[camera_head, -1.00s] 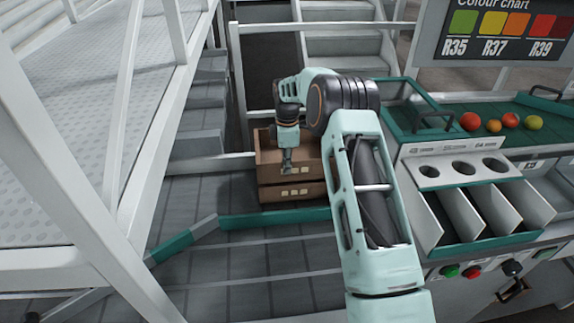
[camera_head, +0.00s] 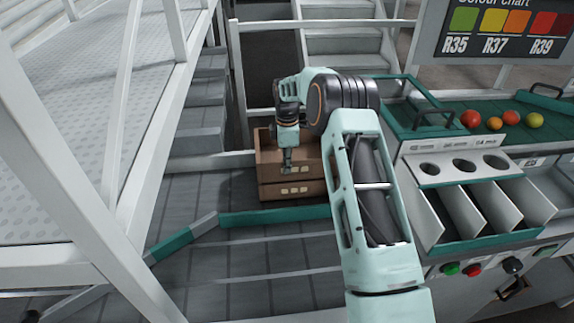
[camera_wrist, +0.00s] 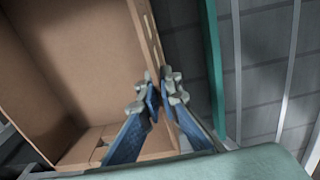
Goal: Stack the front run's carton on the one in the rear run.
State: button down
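Two brown cartons stand one on top of the other beyond the green floor strip in the head view. The upper carton (camera_head: 268,154) is open-topped and sits squarely over the lower carton (camera_head: 271,192); no clear gap shows between them. My gripper (camera_head: 287,167) points down at the upper carton's near wall. In the wrist view my gripper (camera_wrist: 161,95) has one finger on each side of the wall of the upper carton (camera_wrist: 75,60), with the pads close against it. The carton's inside looks empty where it shows. My arm hides the stack's right side.
A green and white rail (camera_head: 275,217) runs just in front of the cartons. A white railing and raised walkway (camera_head: 60,150) stand at left. The sorting bench with dividers (camera_head: 470,210), tomatoes (camera_head: 471,120) and a colour chart (camera_head: 507,30) are at right.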

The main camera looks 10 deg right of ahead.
jog(key=shift+f, duration=0.55)
jog(key=c, duration=2.1)
grip_release()
jog(key=c, duration=0.3)
jog(key=shift+r, duration=0.1)
jog(key=shift+r+p, duration=1.85)
jog(key=shift+r, duration=1.55)
